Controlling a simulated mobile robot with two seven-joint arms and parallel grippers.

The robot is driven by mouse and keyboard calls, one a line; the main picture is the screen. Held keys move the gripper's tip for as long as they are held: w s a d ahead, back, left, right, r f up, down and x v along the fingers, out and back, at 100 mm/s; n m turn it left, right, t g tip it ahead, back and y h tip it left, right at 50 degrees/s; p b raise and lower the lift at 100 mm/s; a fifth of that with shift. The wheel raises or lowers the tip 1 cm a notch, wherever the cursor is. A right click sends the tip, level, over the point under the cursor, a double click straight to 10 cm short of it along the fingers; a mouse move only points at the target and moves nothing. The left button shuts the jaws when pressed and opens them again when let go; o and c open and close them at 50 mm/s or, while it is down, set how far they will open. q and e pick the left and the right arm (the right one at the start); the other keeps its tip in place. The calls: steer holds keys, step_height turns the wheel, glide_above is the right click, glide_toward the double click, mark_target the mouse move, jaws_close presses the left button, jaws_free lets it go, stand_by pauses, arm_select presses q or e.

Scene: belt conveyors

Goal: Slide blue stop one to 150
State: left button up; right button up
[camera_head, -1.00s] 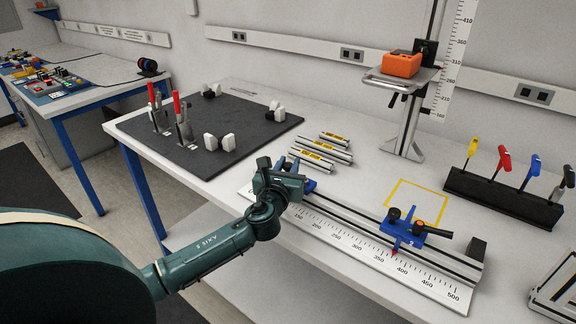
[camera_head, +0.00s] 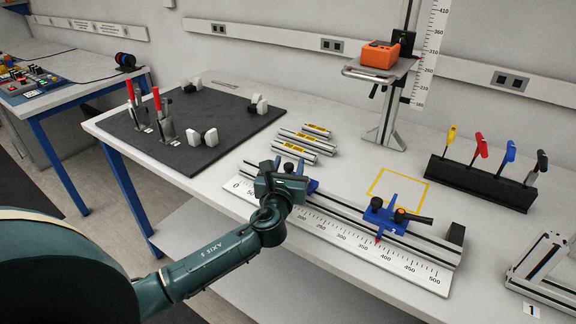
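A rail with a white ruler plate (camera_head: 340,240) lies along the front of the bench. Blue stop one (camera_head: 313,185) sits on the rail, largely hidden behind my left gripper (camera_head: 286,178); a blue edge and a dark knob show. The gripper is at the stop, seen from behind. My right gripper is out of view.
Several silver bars with yellow labels (camera_head: 301,143) lie behind the rail. A yellow outlined square (camera_head: 399,177) is empty.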

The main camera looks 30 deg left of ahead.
arm_select(q)
steer(key=v, duration=1.3)
steer(key=shift+s+r+b, duration=0.1)
steer(key=shift+b, duration=0.25)
steer(key=shift+s+f+n+g, duration=0.15)
steer(key=shift+f+n+g, duration=0.15)
steer(key=shift+n, duration=0.3)
steer(key=s+d+f+n+g+h, duration=0.3)
steer(key=s+f+n+g, duration=0.35)
steer(key=s+n, duration=0.6)
steer(key=s+d+f+n+g+h, duration=0.25)
steer(key=s+f+n+g, duration=0.45)
steer(key=n, duration=1)
steer(key=w+d+f+m+t+h+p, duration=0.1)
steer(key=w+d+f+t+h+p, duration=0.2)
steer(key=w+d+t, duration=0.2)
steer(key=shift+d+t, duration=0.8)
steer(key=shift+t, duration=0.45)
